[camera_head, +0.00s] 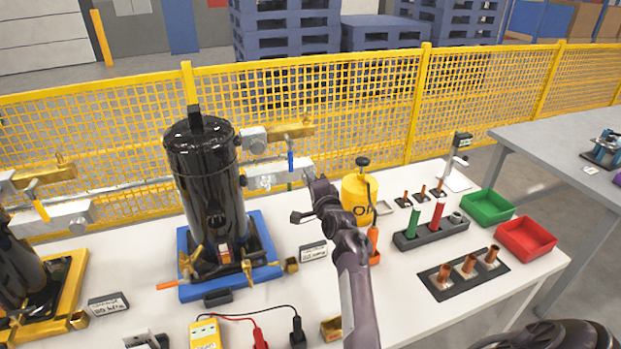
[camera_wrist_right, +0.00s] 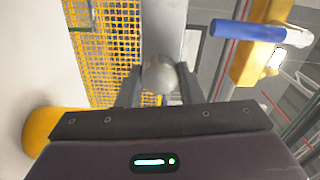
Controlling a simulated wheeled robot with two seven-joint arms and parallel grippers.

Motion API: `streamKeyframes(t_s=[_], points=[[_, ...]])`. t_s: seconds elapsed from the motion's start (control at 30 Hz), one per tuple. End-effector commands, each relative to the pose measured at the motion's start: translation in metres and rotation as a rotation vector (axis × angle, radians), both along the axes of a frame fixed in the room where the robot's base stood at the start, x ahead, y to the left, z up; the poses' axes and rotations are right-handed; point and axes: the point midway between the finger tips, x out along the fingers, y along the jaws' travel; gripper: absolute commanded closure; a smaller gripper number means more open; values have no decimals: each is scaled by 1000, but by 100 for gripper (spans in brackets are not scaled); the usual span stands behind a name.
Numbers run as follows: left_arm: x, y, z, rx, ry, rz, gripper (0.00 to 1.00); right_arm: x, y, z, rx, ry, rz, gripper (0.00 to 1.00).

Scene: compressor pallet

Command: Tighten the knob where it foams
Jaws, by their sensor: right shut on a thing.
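A black compressor (camera_head: 205,175) stands upright on a blue pallet (camera_head: 262,232). An upper silver valve block (camera_head: 252,140) with a brass pipe sits at its upper right, and a lower silver valve block (camera_head: 268,176) with a blue-handled lever (camera_head: 290,162) sits below it. My right gripper (camera_head: 314,184) is at the right end of the lower block. In the wrist view its fingers are shut around a rounded grey knob (camera_wrist_right: 158,76), in line with a silver bar. The knob is mostly hidden in the head view. I cannot clearly make out foam. My left gripper is not in view.
A yellow spray tank (camera_head: 355,188) stands close behind my right arm. A green bin (camera_head: 487,208), a red bin (camera_head: 526,240) and racks of copper fittings (camera_head: 463,275) are to the right. A yellow mesh fence (camera_head: 330,110) runs behind. A yellow meter (camera_head: 205,333) lies in front.

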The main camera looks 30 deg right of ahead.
Motion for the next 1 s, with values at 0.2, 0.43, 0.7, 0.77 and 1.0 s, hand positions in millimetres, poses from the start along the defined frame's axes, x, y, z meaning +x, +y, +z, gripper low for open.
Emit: streamKeyframes(t_s=[0.2,0.43,0.7,0.77,1.0], points=[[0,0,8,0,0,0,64,0,-1,0,164,-38,-2,89],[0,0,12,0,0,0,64,0,-1,0,278,-66,-3,89],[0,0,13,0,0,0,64,-1,-1,-2,338,-79,-2,89],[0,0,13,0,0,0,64,-1,-1,-2,343,-81,-2,89],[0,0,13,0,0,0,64,-1,-1,-2,345,-80,-2,89]])
